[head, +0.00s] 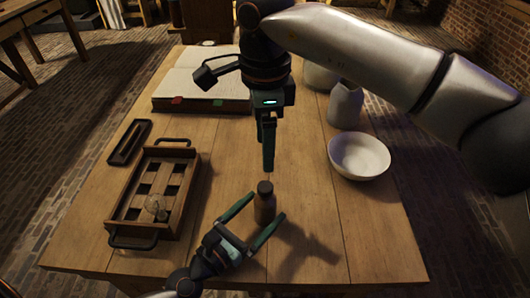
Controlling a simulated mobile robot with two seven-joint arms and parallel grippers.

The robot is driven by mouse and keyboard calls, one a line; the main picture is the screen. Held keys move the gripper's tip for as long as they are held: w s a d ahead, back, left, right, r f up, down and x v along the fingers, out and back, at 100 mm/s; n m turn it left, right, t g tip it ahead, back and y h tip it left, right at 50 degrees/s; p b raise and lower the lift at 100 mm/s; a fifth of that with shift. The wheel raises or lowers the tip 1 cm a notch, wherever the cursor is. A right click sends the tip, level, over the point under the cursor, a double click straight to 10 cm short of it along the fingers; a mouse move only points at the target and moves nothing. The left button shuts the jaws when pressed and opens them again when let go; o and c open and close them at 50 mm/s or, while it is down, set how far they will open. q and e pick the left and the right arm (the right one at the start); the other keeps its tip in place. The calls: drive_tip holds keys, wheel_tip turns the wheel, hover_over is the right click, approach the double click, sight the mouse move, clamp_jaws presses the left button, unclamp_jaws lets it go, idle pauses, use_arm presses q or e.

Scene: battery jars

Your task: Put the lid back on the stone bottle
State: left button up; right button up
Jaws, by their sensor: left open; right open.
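A small brown bottle (264,210), apparently the stone bottle, stands upright near the front middle of the wooden table. A dark lid (265,187) appears to sit on its mouth; whether it is fully seated cannot be told. My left gripper (263,207) is open low over the table, with one finger on each side of the bottle and gaps visible. My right gripper (268,167) points straight down just above the lid. Its fingers are seen edge-on, so their gap is hidden, and nothing shows in them.
A wooden tray (122,206) with handles and a small glass item stands at left, beside a narrow dark tray (129,142). An open book (205,75) lies behind. A white bowl (359,156) and pale jar (345,104) stand at right. The table's front right is clear.

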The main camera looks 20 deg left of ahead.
sight(258, 215)
use_arm(q)
drive_tip(key=b+v, duration=0.1)
drive_tip(key=v, duration=0.2)
drive_tip(key=b+v, duration=0.1)
drive_tip(key=v, duration=0.2)
drive_tip(key=shift+s+a+f, duration=0.1)
drive_tip(key=shift+s+f, duration=0.1)
drive_tip(key=shift+s, duration=0.05)
use_arm(e)
wheel_tip(258, 215, down, 3)
drive_tip(key=shift+r, duration=0.2)
use_arm(q)
drive_tip(key=shift+v, duration=0.85)
use_arm(e)
drive_tip(key=shift+f, duration=0.2)
use_arm(q)
drive_tip(key=shift+r, duration=0.2)
